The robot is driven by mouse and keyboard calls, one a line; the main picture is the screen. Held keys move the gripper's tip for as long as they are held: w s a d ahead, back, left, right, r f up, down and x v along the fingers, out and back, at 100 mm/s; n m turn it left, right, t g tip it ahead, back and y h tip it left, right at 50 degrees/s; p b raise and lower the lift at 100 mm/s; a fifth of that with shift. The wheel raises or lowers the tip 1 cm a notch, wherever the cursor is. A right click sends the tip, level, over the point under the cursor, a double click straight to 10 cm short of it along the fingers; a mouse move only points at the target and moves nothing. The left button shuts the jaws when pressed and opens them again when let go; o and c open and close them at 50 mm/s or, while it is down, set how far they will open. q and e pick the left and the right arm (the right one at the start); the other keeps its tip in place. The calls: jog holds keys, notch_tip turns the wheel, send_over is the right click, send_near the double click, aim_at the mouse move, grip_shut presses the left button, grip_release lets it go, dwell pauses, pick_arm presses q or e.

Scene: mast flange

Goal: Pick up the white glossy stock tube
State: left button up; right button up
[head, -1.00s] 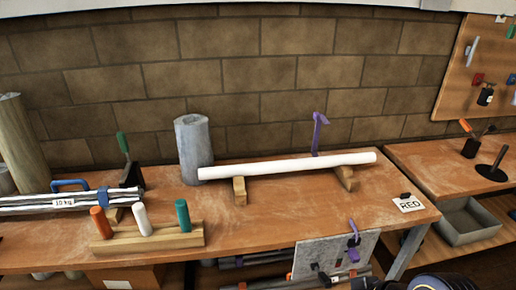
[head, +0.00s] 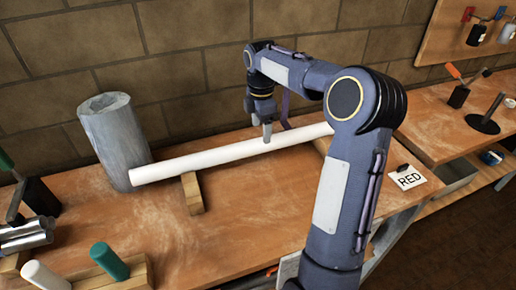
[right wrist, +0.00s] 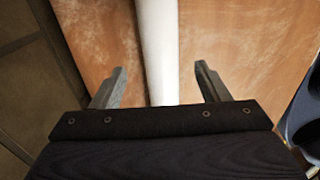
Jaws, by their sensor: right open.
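The white glossy stock tube (head: 215,157) lies lengthwise on wooden support blocks on the workbench in the head view. My right gripper (head: 267,138) points down at the tube, right of its middle. In the right wrist view the tube (right wrist: 158,50) runs between the two open fingers of my right gripper (right wrist: 160,85), with a gap on each side. The fingers do not visibly touch it. The tube's far right part is partly hidden behind my right arm. My left gripper is not in view.
A grey cylinder (head: 115,140) stands at the tube's left end. A wooden block (head: 192,193) supports the tube. A rack with a white peg (head: 45,276) and a green peg (head: 109,261) is at the front left. The brick wall is close behind.

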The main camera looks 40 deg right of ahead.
aim_at(258, 140)
jog(key=f, duration=0.6)
jog(key=shift+w+a+f, duration=0.1)
jog(key=shift+a+f, duration=0.25)
jog(key=shift+a, duration=0.05)
jog(key=c, duration=1.4)
